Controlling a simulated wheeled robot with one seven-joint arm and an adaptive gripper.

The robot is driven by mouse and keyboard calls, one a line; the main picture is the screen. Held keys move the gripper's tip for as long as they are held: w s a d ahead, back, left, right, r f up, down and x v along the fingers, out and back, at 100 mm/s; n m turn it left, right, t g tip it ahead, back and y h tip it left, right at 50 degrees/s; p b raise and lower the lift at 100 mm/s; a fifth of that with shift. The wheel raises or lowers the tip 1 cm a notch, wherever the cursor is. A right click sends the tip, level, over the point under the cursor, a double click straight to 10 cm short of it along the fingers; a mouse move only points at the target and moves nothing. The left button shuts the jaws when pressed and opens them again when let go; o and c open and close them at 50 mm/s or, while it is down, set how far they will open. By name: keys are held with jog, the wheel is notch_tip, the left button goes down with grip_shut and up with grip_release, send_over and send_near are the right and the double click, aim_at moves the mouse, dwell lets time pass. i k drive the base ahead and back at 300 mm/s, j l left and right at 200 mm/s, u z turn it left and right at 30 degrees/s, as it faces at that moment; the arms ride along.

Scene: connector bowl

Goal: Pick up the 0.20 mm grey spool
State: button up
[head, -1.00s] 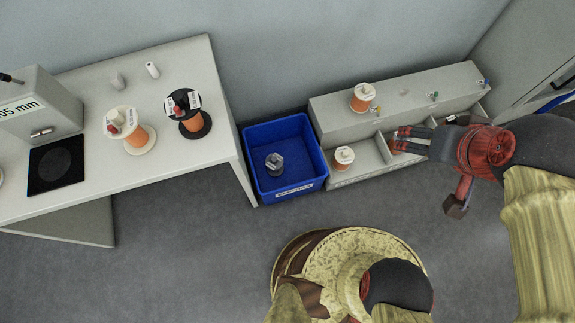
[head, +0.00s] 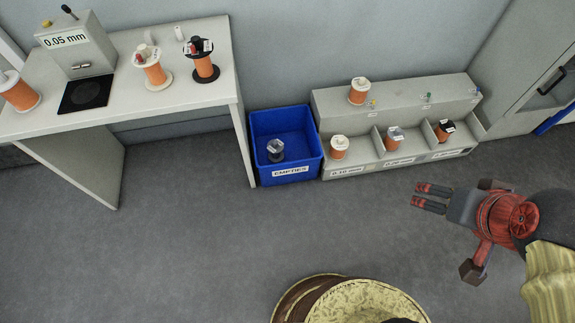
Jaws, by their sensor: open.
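A spool with a greyish top flange and orange winding (head: 395,138) stands upright in the middle compartment of the low rack (head: 330,108). The label below that compartment looks like 0.20 mm but is small. My gripper (head: 417,195) is open and empty, over the floor in front of the rack. Its two dark fingers with red tips point left, apart from the spool and below it in the picture.
A white-topped spool (head: 340,147) and a black-topped one (head: 444,130) fill the neighbouring compartments; another white-topped spool (head: 358,91) stands on the rack's upper level. A blue EMPTIES bin (head: 291,174) is left of the rack. The table (head: 120,110) holds several spools.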

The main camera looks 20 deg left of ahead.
aim_at(392, 141)
jog(key=z, duration=3.2)
jog(key=u, duration=1)
jog(key=i+j+u, duration=0.1)
jog(key=u, duration=0.35)
jog(key=i+j+u, duration=0.1)
jog(key=u, duration=0.35)
jog(key=i+u, duration=0.1)
jog(key=u, duration=0.4)
jog(key=i+u, duration=0.15)
jog(key=u, duration=0.3)
jog(key=i+u, duration=0.1)
jog(key=u, duration=0.35)
jog(key=i+l+u, duration=0.7)
jog(key=l, duration=0.3)
jog(key=i+l+u, duration=0.25)
jog(key=l, duration=0.15)
jog(key=i+l, duration=0.1)
jog(key=l, duration=0.15)
jog(key=i+l, duration=0.15)
jog(key=l, duration=0.15)
